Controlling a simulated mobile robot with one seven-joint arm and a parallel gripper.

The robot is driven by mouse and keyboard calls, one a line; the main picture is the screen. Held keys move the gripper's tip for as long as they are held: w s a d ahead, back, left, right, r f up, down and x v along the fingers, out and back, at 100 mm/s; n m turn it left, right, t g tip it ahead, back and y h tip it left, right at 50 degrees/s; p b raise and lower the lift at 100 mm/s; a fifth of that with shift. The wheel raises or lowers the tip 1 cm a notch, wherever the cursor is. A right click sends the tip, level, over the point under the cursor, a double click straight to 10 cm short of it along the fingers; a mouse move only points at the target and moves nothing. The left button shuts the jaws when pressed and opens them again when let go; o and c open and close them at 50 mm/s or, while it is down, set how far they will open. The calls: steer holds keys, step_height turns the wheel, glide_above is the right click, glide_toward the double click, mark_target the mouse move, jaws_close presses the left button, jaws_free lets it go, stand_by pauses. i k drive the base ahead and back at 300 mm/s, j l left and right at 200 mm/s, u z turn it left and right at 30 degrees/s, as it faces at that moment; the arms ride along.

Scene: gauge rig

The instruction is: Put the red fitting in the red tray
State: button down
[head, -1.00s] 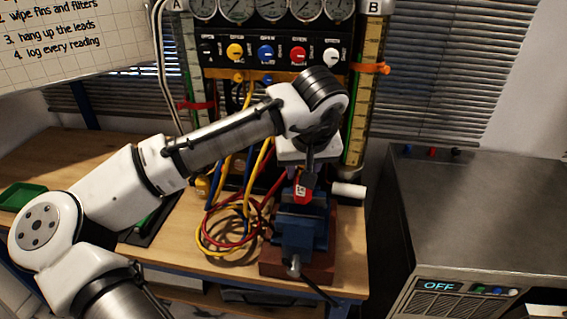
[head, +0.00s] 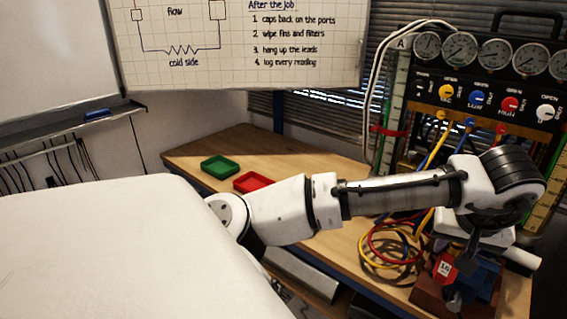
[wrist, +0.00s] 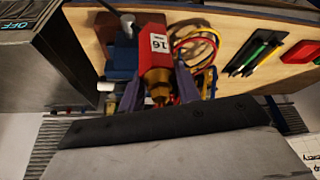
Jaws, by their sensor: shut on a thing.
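The red fitting (head: 445,267) with a white "16" label is held over the bench at the right of the head view. In the wrist view the fitting (wrist: 152,43) shows its red body and brass end. My gripper (wrist: 158,84) is shut on it, one finger on each side. The red tray (head: 253,182) lies on the bench to the left, partly behind my arm, well apart from the fitting. The red tray also shows at the right edge of the wrist view (wrist: 302,51).
A green tray (head: 220,166) sits beside the red tray. A blue vise (head: 480,279) stands close to the fitting. Coiled hoses (head: 388,246) lie on the bench left of it, below the gauge panel (head: 490,90). Green and black pens (wrist: 255,55) lie between hoses and red tray.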

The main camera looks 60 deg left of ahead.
mark_target(255, 189)
steer(key=u, duration=0.8)
steer(key=i+j+u, duration=0.4)
steer(key=i+j, duration=0.35)
